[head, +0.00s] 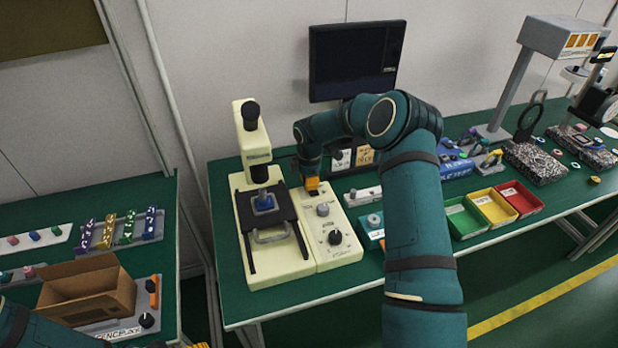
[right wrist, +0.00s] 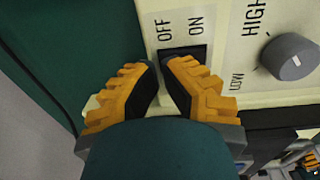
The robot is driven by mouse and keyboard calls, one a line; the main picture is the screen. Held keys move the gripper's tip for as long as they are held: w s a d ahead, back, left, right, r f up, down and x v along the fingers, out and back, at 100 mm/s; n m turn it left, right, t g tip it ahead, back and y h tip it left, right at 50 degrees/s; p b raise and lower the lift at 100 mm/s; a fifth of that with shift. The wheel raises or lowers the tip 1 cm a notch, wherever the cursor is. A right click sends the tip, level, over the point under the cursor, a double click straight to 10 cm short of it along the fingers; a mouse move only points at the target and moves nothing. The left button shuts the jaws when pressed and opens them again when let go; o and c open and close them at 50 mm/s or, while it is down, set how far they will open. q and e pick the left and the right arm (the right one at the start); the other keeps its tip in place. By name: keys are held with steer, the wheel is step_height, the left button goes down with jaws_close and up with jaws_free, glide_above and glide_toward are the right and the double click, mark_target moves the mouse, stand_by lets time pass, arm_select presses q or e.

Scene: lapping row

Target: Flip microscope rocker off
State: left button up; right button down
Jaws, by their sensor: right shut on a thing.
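The cream microscope (head: 247,140) stands on the green bench, with a dark stage and a cream control panel (head: 325,225) on its right side. My right gripper (head: 312,187) is at the back end of that panel and hides the rocker in the head view. In the right wrist view, the dark rocker (right wrist: 190,53) sits beside the labels OFF and ON.
A grey knob (right wrist: 290,57) marked LOW and HIGH is beside the rocker. A dark monitor (head: 352,62) is behind my right arm. Green, yellow and red bins (head: 497,207) stand right. A cardboard box (head: 86,295) is on the left bench.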

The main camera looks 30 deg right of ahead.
arm_select(q)
steer(key=shift+f, duration=0.15)
arm_select(e)
steer(key=shift+s+a+f, duration=0.1)
steer(key=shift+s+f, duration=0.1)
steer(key=shift+f, duration=0.15)
steer(key=shift+r, duration=0.4)
arm_select(q)
steer(key=shift+r+p, duration=0.4)
steer(key=shift+r, duration=0.1)
arm_select(e)
steer(key=shift+w+r, duration=0.1)
steer(key=shift+r, duration=0.35)
